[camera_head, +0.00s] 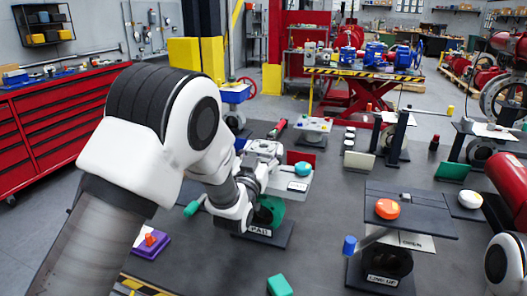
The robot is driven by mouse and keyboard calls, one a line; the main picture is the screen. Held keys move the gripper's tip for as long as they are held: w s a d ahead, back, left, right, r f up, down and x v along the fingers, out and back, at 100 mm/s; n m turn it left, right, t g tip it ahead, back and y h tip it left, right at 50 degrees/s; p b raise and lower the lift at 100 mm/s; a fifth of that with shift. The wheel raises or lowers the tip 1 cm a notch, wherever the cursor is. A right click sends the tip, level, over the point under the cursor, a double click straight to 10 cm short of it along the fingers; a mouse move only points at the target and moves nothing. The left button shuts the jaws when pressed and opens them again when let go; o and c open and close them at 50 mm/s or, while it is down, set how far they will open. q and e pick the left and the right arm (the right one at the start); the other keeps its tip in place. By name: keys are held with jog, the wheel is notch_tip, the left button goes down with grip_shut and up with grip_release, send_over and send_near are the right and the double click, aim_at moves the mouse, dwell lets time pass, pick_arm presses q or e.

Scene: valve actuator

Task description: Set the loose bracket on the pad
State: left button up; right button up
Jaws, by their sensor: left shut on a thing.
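My left arm reaches in from the left to a stand with a green body and a light grey top plate (297,184). A label on its black base (262,233) is partly readable and may say PAD. My left gripper (263,157) is at the left part of this plate, shut on a small grey piece that seems to be the loose bracket. The fingers and wrist hide most of that piece, and I cannot tell whether it touches the plate. A teal knob (302,169) is on the plate's right side. My right gripper is not in view.
A dark-topped stand (430,222) with an orange knob (387,209) and a blue-ended lever (350,245) is at the right. A red cabinet (60,120) lines the left.

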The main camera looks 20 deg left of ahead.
pick_arm(q)
jog(key=shift+f+b, duration=0.85)
jog(key=shift+f, duration=0.1)
jog(key=o, duration=1.8)
jog(key=shift+s+f, duration=0.1)
jog(key=shift+s+f, duration=0.1)
jog(key=shift+s, duration=0.2)
jog(key=v, duration=1.1)
jog(key=shift+s, duration=0.15)
